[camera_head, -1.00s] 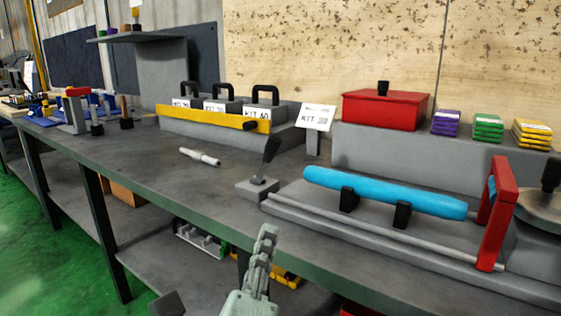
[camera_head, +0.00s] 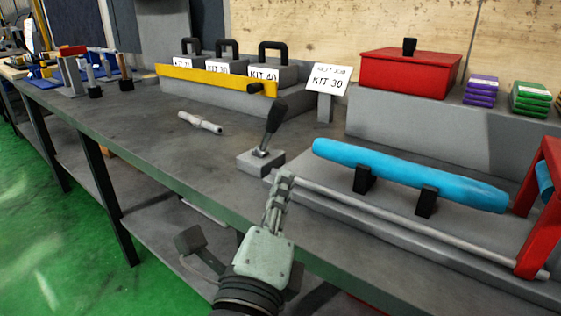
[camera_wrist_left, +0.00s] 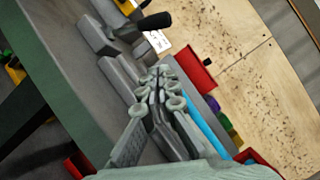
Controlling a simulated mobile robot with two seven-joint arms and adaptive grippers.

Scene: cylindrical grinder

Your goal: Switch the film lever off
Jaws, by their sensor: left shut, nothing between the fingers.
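The film lever (camera_head: 273,122) is a black-handled stick on a small grey base (camera_head: 258,163), at the left end of the blue roll's bed. It leans up and to the right in the head view. Its black handle also shows near the top of the left wrist view (camera_wrist_left: 155,21). My left gripper (camera_head: 281,180) is shut and empty. Its fingertips appear just below and right of the lever base in the head view; I cannot tell whether they touch anything. The fingers also show in the left wrist view (camera_wrist_left: 162,82). My right gripper is not in view.
The blue roll (camera_head: 410,175) lies on black supports behind a long metal rod (camera_head: 380,220). A red frame (camera_head: 540,210) stands at the right. A KIT 30 sign (camera_head: 328,80), a red box (camera_head: 408,75) and a loose grey shaft (camera_head: 200,122) are behind. The bench left of the lever is mostly clear.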

